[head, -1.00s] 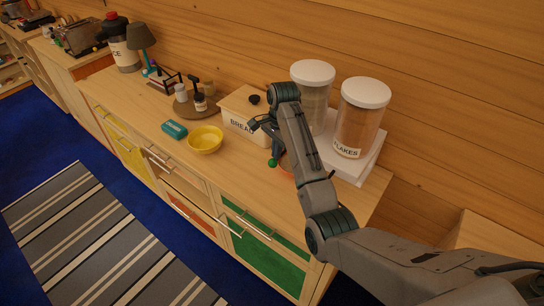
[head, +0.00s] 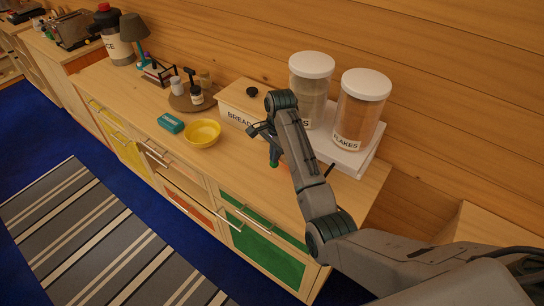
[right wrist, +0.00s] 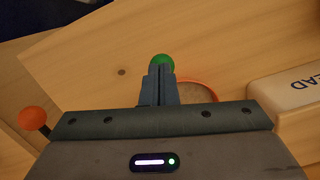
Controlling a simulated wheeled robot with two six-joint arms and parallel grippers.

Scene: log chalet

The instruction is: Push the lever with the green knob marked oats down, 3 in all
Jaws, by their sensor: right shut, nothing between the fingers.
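The green knob (right wrist: 162,62) shows just beyond my right gripper's fingertips in the right wrist view, and they seem to touch or nearly touch it. In the head view it is a small green spot (head: 275,164) under the fingers. My right gripper (head: 274,158) is shut with nothing in it, pointing down. A clear canister (head: 308,92) with a white lid has a label mostly hidden by my arm; only a final S shows. The canister marked FLAKES (head: 360,112) stands to its right. An orange knob (right wrist: 33,118) shows at left in the wrist view. My left gripper is out of view.
Both canisters stand on a white base (head: 350,160). An orange-rimmed bowl (right wrist: 208,88) lies below the fingers. The bread box (head: 238,98) is close to my gripper on its left. A yellow bowl (head: 203,133) and teal box (head: 171,122) are farther left.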

